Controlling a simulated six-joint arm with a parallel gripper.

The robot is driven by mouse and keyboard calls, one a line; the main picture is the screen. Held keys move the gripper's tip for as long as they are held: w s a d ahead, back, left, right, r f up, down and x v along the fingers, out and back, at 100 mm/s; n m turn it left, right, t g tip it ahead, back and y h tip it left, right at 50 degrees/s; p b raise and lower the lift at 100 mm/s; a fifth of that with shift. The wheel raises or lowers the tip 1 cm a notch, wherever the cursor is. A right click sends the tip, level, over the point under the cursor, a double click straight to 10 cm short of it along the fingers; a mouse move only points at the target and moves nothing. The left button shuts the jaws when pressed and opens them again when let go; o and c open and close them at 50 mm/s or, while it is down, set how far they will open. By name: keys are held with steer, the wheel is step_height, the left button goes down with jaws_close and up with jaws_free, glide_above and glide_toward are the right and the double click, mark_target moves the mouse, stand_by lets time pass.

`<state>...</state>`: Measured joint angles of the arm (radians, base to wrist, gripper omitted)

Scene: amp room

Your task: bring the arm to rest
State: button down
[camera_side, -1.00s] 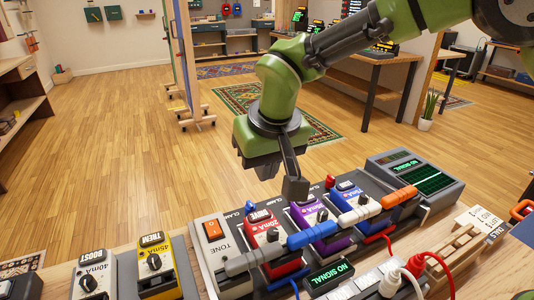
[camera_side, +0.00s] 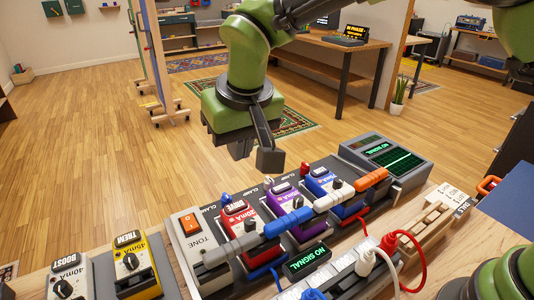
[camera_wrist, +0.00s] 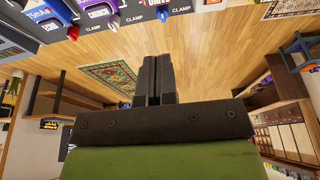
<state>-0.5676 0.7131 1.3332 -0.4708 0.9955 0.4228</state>
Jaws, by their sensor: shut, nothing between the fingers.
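My gripper (camera_side: 268,158) hangs above the far edge of the pedal board (camera_side: 205,258) in the side view, pointing down, apart from the pedals. In the wrist view my gripper (camera_wrist: 154,62) shows its two dark fingers together with nothing between them. The red pedal (camera_side: 238,215), the purple pedal (camera_side: 285,200) and the blue pedal (camera_side: 322,184) sit in a row on the board.
A grey unit with a screen (camera_side: 390,157) reading NO SIGNAL stands at the board's far right. A yellow pedal (camera_side: 137,268) stands at the left. A power strip (camera_side: 345,278) with plugs lies in front. Open floor lies behind the bench.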

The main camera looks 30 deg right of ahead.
steer(key=s+d+r+m, duration=0.1)
steer(key=s+d+r, duration=0.3)
steer(key=d+r, duration=0.35)
steer(key=s+d+r+m+t+y, duration=0.1)
steer(key=s+d+r+t, duration=0.1)
steer(key=s+d, duration=0.3)
steer(key=s+d+r+m+t+y, duration=0.1)
steer(key=s+d, duration=0.4)
steer(key=s, duration=0.8)
steer(key=shift+s+r+m+t, duration=0.2)
steer(key=shift+r+m+t, duration=0.2)
steer(key=shift+m, duration=0.1)
steer(key=shift+d, duration=0.1)
